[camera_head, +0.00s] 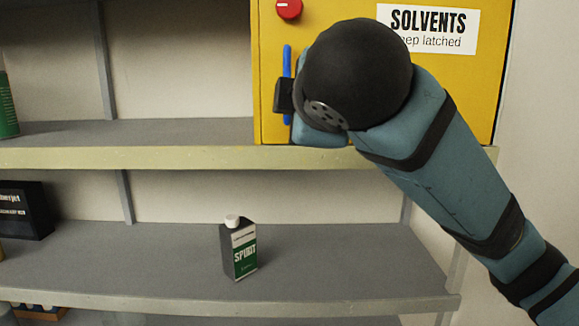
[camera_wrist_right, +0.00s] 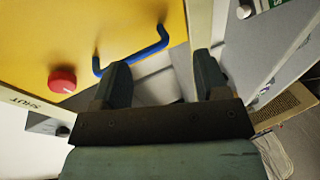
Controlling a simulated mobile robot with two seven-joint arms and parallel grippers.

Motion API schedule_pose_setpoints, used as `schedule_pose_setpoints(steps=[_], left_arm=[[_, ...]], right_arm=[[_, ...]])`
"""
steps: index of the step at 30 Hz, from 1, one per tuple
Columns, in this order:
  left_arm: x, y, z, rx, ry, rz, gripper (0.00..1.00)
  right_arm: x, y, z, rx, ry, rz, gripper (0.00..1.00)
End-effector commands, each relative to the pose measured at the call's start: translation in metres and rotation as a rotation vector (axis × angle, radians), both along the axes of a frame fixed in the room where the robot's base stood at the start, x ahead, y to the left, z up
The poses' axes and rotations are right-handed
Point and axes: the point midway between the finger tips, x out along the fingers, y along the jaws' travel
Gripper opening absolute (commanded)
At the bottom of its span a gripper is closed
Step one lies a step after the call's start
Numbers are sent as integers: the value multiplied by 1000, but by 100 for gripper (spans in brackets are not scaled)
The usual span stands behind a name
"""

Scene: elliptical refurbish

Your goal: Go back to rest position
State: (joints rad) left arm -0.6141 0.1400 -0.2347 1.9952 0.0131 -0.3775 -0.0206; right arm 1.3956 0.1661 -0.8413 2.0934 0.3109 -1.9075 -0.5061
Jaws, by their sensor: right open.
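My right arm comes in from the right in the head view and reaches up in front of the yellow cabinet (camera_head: 470,75). Its wrist hides most of the right gripper there. In the right wrist view my right gripper (camera_wrist_right: 160,75) is open, its two dark fingers apart with nothing between them. The blue handle (camera_head: 287,62) of the cabinet is beside the gripper; in the wrist view the blue handle (camera_wrist_right: 130,57) is close to the left finger. I cannot tell whether they touch. My left gripper is not in view.
The cabinet, with a red knob (camera_head: 289,8) and a "SOLVENTS" label, stands on the upper shelf (camera_head: 190,133). A black box (camera_head: 25,210) and a green can (camera_head: 7,108) are at the left.

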Motion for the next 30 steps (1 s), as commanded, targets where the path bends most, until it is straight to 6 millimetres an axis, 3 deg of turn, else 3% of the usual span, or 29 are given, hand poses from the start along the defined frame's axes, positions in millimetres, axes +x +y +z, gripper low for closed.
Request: schedule_pose_setpoints(steps=[1, 9, 17, 23, 30], left_arm=[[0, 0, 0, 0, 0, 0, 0], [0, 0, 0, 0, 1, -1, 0], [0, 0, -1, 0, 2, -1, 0], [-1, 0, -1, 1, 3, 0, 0], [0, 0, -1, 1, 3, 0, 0]], right_arm=[[6, -4, -25, 47, 53, 4, 67], [21, -32, -139, 298, 278, -36, 67], [9, -67, -251, 520, 482, -152, 67], [-19, -99, -337, 668, 624, -292, 67], [-76, -143, -432, 802, 767, -507, 67]])
